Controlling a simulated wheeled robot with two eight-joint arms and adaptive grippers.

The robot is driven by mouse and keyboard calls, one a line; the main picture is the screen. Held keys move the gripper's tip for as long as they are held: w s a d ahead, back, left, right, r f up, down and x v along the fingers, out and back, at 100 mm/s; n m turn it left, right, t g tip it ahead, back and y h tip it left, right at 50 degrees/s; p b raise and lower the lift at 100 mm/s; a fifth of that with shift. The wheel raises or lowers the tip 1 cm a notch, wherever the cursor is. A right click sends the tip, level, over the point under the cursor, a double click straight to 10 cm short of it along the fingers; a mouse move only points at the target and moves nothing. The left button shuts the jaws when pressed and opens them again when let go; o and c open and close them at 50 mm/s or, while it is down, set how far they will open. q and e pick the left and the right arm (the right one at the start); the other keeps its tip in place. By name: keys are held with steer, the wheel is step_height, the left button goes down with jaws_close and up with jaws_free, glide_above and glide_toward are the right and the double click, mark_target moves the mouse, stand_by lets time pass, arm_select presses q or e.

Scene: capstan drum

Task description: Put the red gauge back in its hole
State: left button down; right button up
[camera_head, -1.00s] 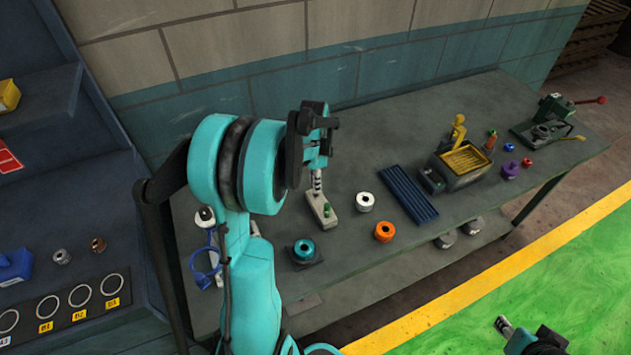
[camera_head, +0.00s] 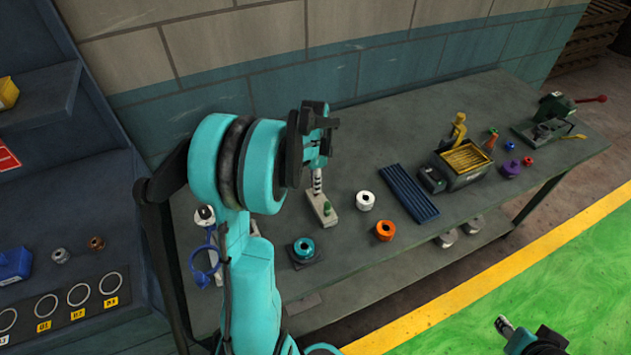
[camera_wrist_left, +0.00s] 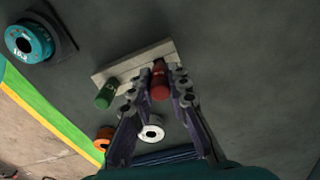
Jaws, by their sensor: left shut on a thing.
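The red gauge (camera_wrist_left: 160,82) shows in the left wrist view between the fingers of my left gripper (camera_wrist_left: 157,88), which is shut on it. It is over the right part of a pale block (camera_wrist_left: 135,62); I cannot tell whether its lower end is in a hole. A green gauge (camera_wrist_left: 105,95) stands at the block's left end.
A teal ring (camera_head: 303,248) on a dark base, a white ring (camera_head: 365,201) and an orange ring (camera_head: 385,231) stand near the block. A blue ribbed tray (camera_head: 409,193) lies to the right. A shelf unit (camera_head: 60,200) is at the left. Bare bench lies between them.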

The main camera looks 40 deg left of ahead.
arm_select(q)
steer(key=shift+f+b, duration=0.75)
steer(key=shift+f, duration=0.15)
stand_by(1.1)
steer(key=c, duration=1.4)
jaws_free()
steer(key=shift+o, duration=0.2)
step_height(320, 180, up, 12)
steer(key=shift+s+a, duration=0.1)
